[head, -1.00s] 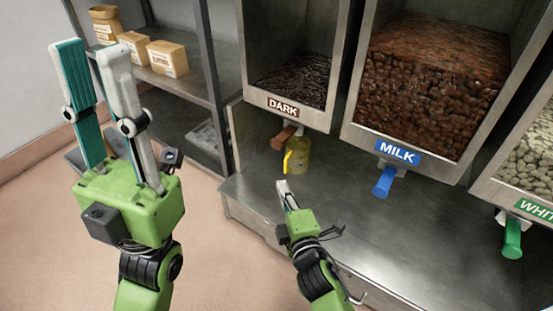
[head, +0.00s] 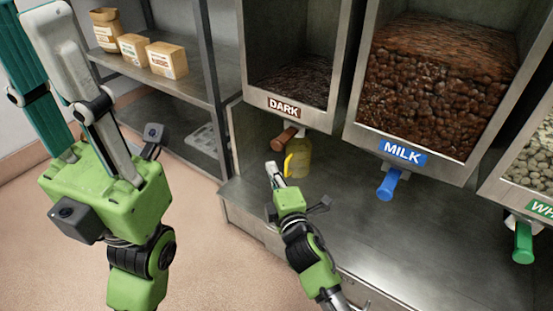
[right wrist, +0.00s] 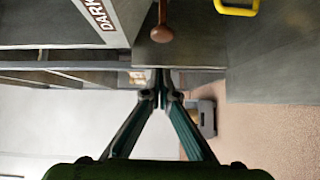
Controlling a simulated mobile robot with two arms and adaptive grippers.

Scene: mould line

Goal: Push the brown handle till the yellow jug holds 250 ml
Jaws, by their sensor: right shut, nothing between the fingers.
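The brown handle (head: 285,138) sticks out below the DARK bin (head: 299,116); it also shows at the top of the right wrist view (right wrist: 162,32). The yellow jug (head: 301,158), see-through with a yellow handle, stands on the counter under that outlet. Its fill level and scale are too small to read. Part of its handle shows in the right wrist view (right wrist: 237,9). My right gripper (head: 273,169) is shut and empty, just in front of and below the brown handle, left of the jug, apart from the handle. My left gripper (head: 25,12) is open and empty, far left.
The MILK bin (head: 402,152) has a blue handle (head: 387,184); a green handle (head: 523,243) hangs further right. A metal shelf (head: 190,97) with paper packages (head: 133,48) stands at the left. The steel counter (head: 380,245) is clear right of the jug.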

